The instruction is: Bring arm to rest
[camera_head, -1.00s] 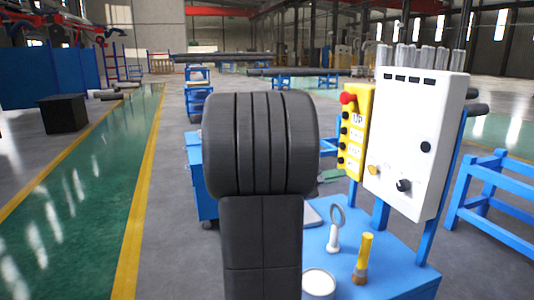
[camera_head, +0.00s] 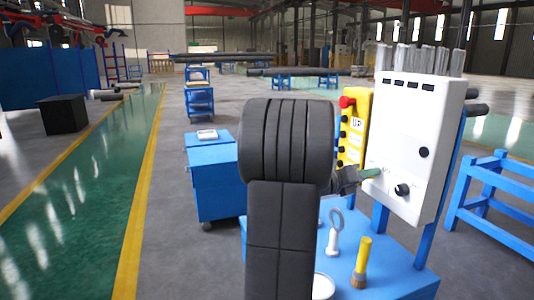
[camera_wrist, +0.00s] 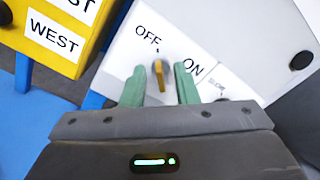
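The white control box (camera_head: 415,130) stands on blue posts at the right in the head view. My gripper (camera_head: 366,174) is at its lower left front, with green fingers. In the wrist view my gripper (camera_wrist: 159,70) is open, with one finger on each side of a yellow knob (camera_wrist: 158,78) on the box face. Gaps show between the knob and both fingers. The labels OFF and ON lie around the knob. My fingers and arm hide the knob in the head view.
A yellow button box (camera_head: 352,125) hangs left of the white box. Below, a blue table (camera_head: 395,277) holds a white ring-topped tool (camera_head: 334,232) and a yellow-handled brush (camera_head: 362,262). A blue cabinet (camera_head: 213,180) stands to the left.

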